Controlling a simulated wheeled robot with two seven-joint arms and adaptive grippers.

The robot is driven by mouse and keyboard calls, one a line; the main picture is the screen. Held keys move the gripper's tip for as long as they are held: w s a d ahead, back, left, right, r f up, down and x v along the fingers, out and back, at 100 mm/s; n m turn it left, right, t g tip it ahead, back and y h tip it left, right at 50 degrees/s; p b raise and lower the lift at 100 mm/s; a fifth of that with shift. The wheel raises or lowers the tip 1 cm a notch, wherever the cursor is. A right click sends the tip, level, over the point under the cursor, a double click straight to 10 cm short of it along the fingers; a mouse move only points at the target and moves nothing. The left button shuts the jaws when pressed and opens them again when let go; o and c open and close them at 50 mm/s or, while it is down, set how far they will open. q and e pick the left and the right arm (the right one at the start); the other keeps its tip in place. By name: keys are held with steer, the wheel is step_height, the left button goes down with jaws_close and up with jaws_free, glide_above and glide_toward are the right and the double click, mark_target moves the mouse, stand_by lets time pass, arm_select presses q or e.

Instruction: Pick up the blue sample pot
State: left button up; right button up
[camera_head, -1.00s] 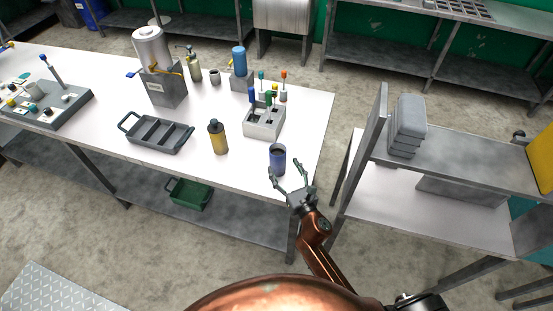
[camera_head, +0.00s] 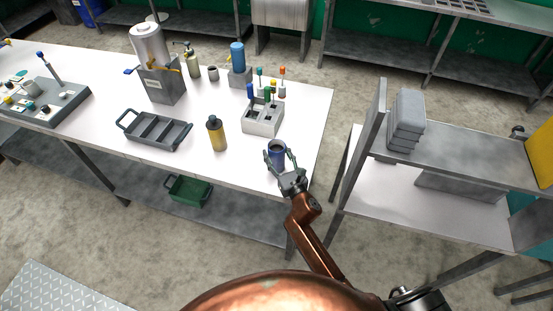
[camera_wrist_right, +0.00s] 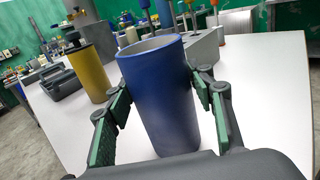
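The blue sample pot (camera_head: 278,157) stands upright on the white table near its right front corner, open at the top. In the right wrist view the pot (camera_wrist_right: 160,95) fills the middle, tilted only by the camera angle. My right gripper (camera_head: 279,160) is open around it, one finger on each side. In the right wrist view the green-padded fingers (camera_wrist_right: 165,105) flank the pot; a gap shows at the left finger, and the right fingertip is close to the wall. I cannot tell if it touches. My left gripper is not in view.
A yellow bottle (camera_head: 216,134) stands left of the pot. A grey holder (camera_head: 262,127) with coloured tools is behind it. A dark divided tray (camera_head: 156,133) lies further left. A grey shelf unit (camera_head: 440,160) stands to the right across a gap.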

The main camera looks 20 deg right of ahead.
mark_target(276, 147)
steer(key=c, duration=1)
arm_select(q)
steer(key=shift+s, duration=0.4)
arm_select(e)
steer(key=shift+o, duration=0.2)
steer(key=shift+r, duration=0.1)
steer(key=shift+r, duration=0.45)
step_height(276, 147, up, 3)
steer(key=shift+f+p, duration=0.1)
steer(key=shift+p, duration=0.65)
arm_select(q)
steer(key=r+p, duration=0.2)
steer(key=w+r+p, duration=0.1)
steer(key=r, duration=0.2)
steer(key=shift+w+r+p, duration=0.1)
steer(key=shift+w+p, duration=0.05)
steer(key=shift+p, duration=0.25)
arm_select(e)
steer(key=s+r, duration=0.9)
steer(key=s, duration=0.5)
steer(key=shift+d, duration=0.3)
